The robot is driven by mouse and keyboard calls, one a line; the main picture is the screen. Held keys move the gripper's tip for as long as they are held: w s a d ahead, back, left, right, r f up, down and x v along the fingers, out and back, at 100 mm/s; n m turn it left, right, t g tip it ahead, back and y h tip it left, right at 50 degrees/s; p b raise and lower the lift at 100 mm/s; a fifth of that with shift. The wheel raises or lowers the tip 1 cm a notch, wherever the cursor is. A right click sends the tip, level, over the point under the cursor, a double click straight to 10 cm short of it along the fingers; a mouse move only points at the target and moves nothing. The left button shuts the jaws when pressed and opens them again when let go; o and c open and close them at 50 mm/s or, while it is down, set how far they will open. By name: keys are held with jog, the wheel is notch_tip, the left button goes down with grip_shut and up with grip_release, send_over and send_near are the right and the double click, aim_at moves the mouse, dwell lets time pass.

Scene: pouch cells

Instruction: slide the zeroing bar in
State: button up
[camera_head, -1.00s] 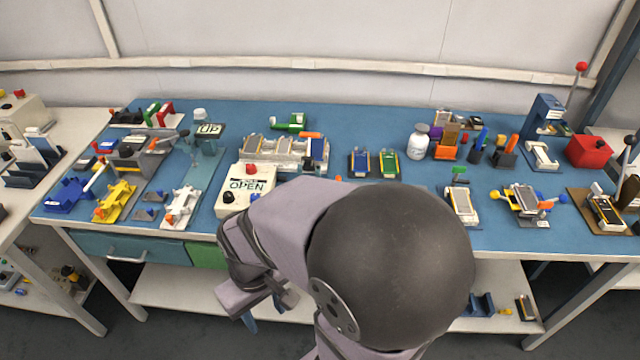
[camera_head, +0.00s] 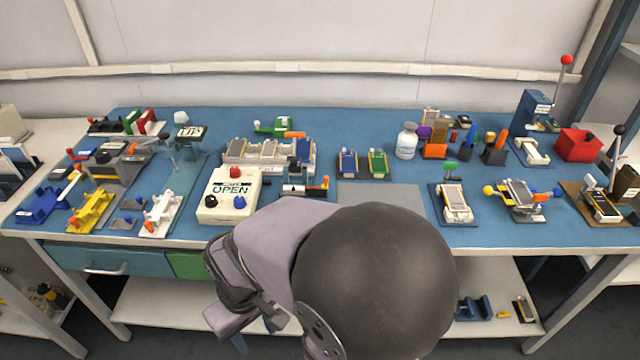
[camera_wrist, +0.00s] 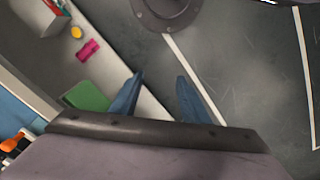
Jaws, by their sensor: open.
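I cannot tell for sure which piece is the zeroing bar. Small bar-like pieces lie among the fixtures on the blue bench (camera_head: 390,222). A gauge stand with a small display (camera_head: 188,133) stands at the back left. My gripper is empty in the wrist view (camera_wrist: 160,82), its two blue fingers apart, above the floor and a pale shelf edge. In the head view it hangs in front of the bench, and my arm hides part of the bench's front edge.
A grey mat (camera_head: 375,194) is bare in the middle. A white bottle (camera_head: 407,141), a lever press (camera_head: 536,112) and a red box (camera_head: 579,145) stand to the right.

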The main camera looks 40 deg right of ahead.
jog(key=shift+c, duration=0.4)
